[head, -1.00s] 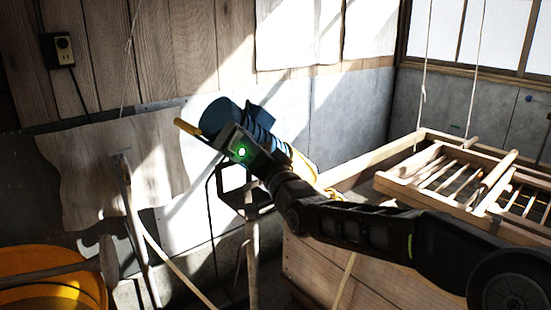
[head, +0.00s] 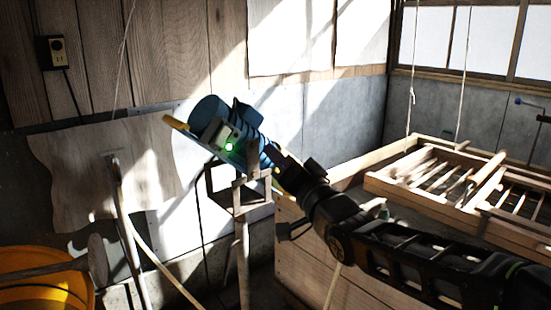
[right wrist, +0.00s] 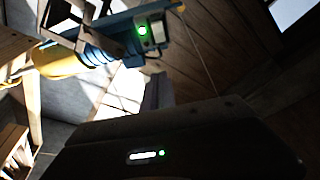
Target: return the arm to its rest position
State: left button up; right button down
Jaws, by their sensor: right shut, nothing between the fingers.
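My right arm comes in from the lower right in the head view. Its gripper (head: 290,172) points up and to the left beside a blue machine (head: 213,118) with a green light. Its fingertips are hard to make out there, and I cannot tell the gap from the machine. In the right wrist view, the dark gripper (right wrist: 157,92) is shut and empty, tilted up toward the roof. The blue machine (right wrist: 115,38), with a yellow part, shows above and left of it, apart from the fingers. My left gripper is not in view.
A wooden stand (head: 240,195) is under the blue machine. A wooden vat (head: 300,262) lies behind and below my arm. A slatted wooden frame (head: 385,188) hangs on ropes over it. A yellow tub (head: 40,295) stands at the lower left.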

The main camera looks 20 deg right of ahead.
dwell(0.5)
jog(key=s+a+f+n+g+p, duration=0.1)
jog(key=a+f+g, duration=0.15)
jog(key=f, duration=1.05)
jog(key=s+a+f+n+g, duration=0.15)
jog(key=f+g, duration=0.25)
jog(key=f, duration=0.9)
jog(key=a+f+n+g+p, duration=0.1)
jog(key=f+g, duration=0.2)
jog(key=f, duration=0.9)
jog(key=s+a+f+n+g+p, duration=0.1)
jog(key=s+a+f+g, duration=0.1)
jog(key=s+f, duration=0.5)
jog(key=s+a+f+g, duration=0.3)
jog(key=s+f, duration=0.2)
jog(key=f, duration=0.4)
jog(key=s+a+f+g, duration=0.1)
jog(key=s+f, duration=0.2)
jog(key=s, duration=0.2)
jog(key=s+a+f+g+p, duration=0.1)
jog(key=s+f+g, duration=0.1)
jog(key=s, duration=0.4)
jog(key=s+a+f+g+p, duration=0.1)
jog(key=s+f+g, duration=0.1)
jog(key=s+f, duration=0.2)
jog(key=shift+s+a+f, duration=0.15)
jog(key=shift+s+a, duration=0.15)
jog(key=shift+s, duration=0.95)
